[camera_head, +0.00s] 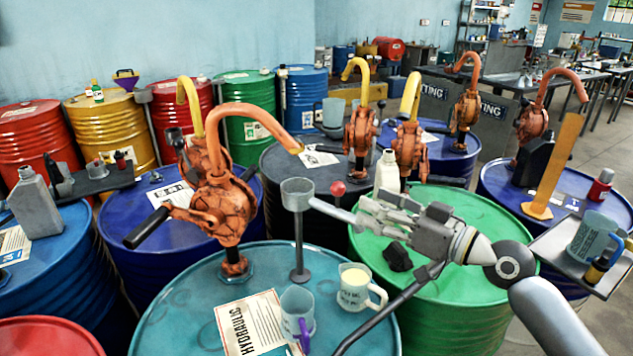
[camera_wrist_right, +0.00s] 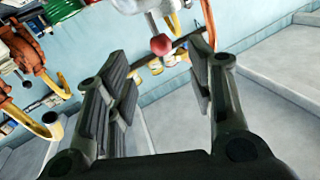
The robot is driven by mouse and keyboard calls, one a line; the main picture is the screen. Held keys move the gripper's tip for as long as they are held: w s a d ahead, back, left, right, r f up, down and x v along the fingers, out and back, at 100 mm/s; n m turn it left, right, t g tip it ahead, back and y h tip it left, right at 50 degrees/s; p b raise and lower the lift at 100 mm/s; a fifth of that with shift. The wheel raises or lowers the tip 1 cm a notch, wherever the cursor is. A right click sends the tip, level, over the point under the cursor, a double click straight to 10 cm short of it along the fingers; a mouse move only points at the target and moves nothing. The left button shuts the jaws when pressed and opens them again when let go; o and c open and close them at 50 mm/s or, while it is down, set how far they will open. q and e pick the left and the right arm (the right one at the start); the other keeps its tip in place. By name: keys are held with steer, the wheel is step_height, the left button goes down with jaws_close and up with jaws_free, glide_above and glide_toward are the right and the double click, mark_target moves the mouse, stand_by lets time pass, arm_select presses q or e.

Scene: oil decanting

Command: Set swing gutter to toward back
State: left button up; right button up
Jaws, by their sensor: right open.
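The swing gutter seems to be the grey piece on a thin post (camera_head: 299,245) standing on the teal drum. It has a grey cup (camera_head: 297,194) on top, and a bar (camera_head: 332,211) runs right from it toward my right gripper. A red ball knob (camera_head: 338,188) stands up beside the cup. My right gripper (camera_head: 366,212) is open, just right of the knob, over the teal and green drums. In the right wrist view the red knob (camera_wrist_right: 160,44) shows between the spread fingers (camera_wrist_right: 160,60), beyond their tips, with no contact visible. My left gripper is not in view.
The teal drum (camera_head: 180,320) carries an orange hand pump (camera_head: 219,205), a mug of pale liquid (camera_head: 355,288), a grey mug (camera_head: 297,308) and a paper sheet. A dark lump (camera_head: 397,257) lies on the green drum (camera_head: 460,215) below my right gripper. More drums with pumps stand behind.

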mark_target(344, 191)
steer(key=w+a+p, duration=0.1)
steer(key=w+a+r+p, duration=0.1)
steer(key=a, duration=0.1)
steer(key=shift+w, duration=0.1)
steer(key=p+x, duration=0.1)
steer(key=x, duration=0.2)
steer(key=shift+w+a+f, duration=0.2)
steer(key=shift+p+x, duration=0.4)
steer(key=shift+x, duration=0.5)
steer(key=shift+w+a+f, duration=0.2)
steer(key=shift+a, duration=0.05)
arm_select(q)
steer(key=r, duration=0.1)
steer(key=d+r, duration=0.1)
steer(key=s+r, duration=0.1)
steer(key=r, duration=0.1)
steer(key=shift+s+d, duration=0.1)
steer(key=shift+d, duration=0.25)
arm_select(e)
steer(key=c, duration=0.7)
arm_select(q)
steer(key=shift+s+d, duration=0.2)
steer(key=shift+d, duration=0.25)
arm_select(e)
jaws_close()
